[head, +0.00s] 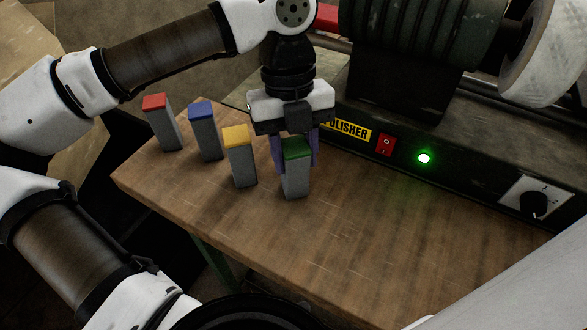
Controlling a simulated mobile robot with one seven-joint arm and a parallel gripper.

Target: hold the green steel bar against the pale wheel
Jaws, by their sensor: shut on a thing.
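The green steel bar (295,182) is a grey upright block with a green top, standing on the wooden bench at the right end of a row of bars. My gripper (297,160) points down over it, with its purple fingers on either side of the bar's upper part, shut on it. The bar's foot appears to be at the bench top; I cannot tell if it is slightly lifted. The pale wheel (545,55) is at the top right, on the end of the polisher's shaft, well apart from the bar.
Bars with yellow (240,160), blue (205,135) and red (162,125) tops stand left of the green one; the yellow is close to my gripper. The polisher (400,75) fills the back, with a red switch (386,145), lit green lamp (424,158) and dial (534,200). The bench (390,245) is clear at front right.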

